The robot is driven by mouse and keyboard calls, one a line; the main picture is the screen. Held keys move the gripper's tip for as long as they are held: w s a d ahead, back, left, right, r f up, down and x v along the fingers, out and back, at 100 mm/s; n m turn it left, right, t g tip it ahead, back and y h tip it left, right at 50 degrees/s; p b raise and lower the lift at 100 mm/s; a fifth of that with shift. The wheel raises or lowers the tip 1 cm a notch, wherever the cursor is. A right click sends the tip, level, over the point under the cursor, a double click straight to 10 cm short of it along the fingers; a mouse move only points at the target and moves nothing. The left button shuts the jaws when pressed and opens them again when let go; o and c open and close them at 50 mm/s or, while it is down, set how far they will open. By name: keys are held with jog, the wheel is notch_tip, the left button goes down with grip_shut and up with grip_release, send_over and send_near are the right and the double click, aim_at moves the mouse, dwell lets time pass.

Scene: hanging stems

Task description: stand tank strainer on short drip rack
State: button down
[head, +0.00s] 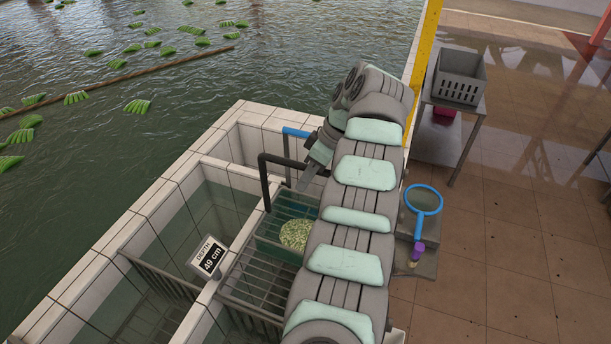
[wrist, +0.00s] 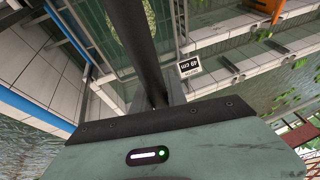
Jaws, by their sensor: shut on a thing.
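The tank strainer (head: 271,247) is a green open basket with pale green bits (head: 296,234) in it. Its dark bent handle rises at its left side, and my gripper (head: 308,178) is shut on the handle's upper end. In the wrist view the handle (wrist: 140,45) runs up from my gripper (wrist: 160,98), with green bits at the top. A grey barred rack (head: 250,292) lies directly below and in front of the basket; I cannot tell whether they touch. Another barred rack (head: 160,278) is further left. I cannot tell which is the short one. My arm hides the basket's right side.
A "49 cm" depth sign (head: 207,257) stands on the tiled wall left of the basket; it also shows in the wrist view (wrist: 189,67). A blue pipe (head: 297,132) is behind. A blue hoop net (head: 423,200) is at right. Water-filled tanks are at left.

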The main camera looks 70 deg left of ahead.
notch_tip(320, 180, down, 10)
jog(key=b, duration=0.2)
jog(key=shift+b, duration=0.3)
dwell(0.3)
jog(key=shift+f+b, duration=0.3)
jog(key=shift+b, duration=0.05)
dwell(0.6)
jog(key=c, duration=1.3)
grip_release()
jog(key=shift+o, duration=0.2)
